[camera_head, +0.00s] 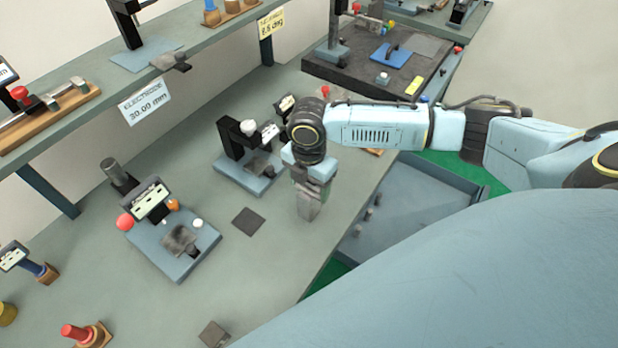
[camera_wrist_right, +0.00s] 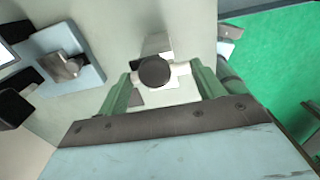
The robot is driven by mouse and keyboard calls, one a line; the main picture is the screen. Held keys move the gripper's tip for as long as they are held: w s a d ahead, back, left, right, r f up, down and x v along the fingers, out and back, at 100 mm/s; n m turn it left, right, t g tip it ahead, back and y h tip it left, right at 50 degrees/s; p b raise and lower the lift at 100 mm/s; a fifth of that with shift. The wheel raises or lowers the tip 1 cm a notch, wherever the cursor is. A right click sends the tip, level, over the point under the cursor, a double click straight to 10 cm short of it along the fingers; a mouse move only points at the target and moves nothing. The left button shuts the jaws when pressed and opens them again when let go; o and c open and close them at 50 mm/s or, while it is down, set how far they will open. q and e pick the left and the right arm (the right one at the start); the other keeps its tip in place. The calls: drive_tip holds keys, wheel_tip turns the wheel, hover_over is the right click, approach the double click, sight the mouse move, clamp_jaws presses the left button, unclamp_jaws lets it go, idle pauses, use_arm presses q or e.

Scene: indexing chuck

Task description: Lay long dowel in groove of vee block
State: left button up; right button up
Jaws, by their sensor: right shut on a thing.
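My right gripper (camera_head: 308,212) points down above the front part of the bench, near its right edge. In the right wrist view its two green fingers (camera_wrist_right: 160,82) stand apart with a dark round end (camera_wrist_right: 155,72) between them. This looks like the long dowel seen end-on, held between the fingers. A pale grey piece (camera_wrist_right: 157,44) shows just beyond it; I cannot tell whether it is part of the dowel. A small grey block (camera_head: 214,333) at the bottom of the head view may be the vee block, but its groove cannot be made out. My left gripper is not in view.
A gauge stand (camera_head: 252,168) is left of my right gripper, and another (camera_head: 172,240) stands farther left. A dark square patch (camera_head: 248,221) lies on the bench. A grey tray (camera_head: 410,220) with short pegs is at the right. A shelf (camera_head: 190,40) spans the back left.

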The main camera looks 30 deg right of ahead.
drive_tip(key=o, duration=1.1)
drive_tip(key=shift+r, duration=0.1)
wheel_tip(320, 180, up, 13)
drive_tip(key=shift+r, duration=0.15)
